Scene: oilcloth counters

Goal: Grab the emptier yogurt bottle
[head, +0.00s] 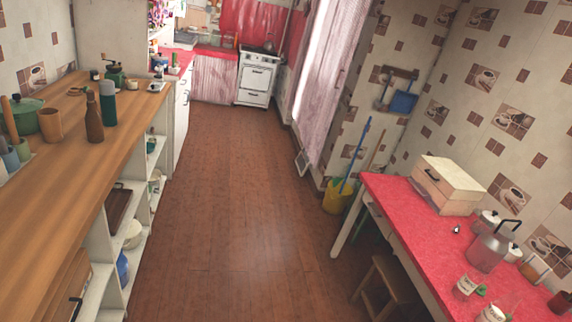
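Two small clear glass bottles with pale labels stand on the red-topped table at the lower right. One bottle (466,287) is a little farther off; the other bottle (492,314) is nearer and partly cut off by the bottom edge. They look like the yogurt bottles, but the labels are too small to read surely. I cannot tell how full each one is. Small green pieces show beside them. My gripper is not in view.
The red table (405,210) also bears a cream box (448,185) and a clear jug (488,250). A stool (385,285) stands under it. A wooden counter (60,180) with bottles and pots runs along the left. The brown floor (235,200) between is clear. A yellow bucket (336,198) stands beyond the table.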

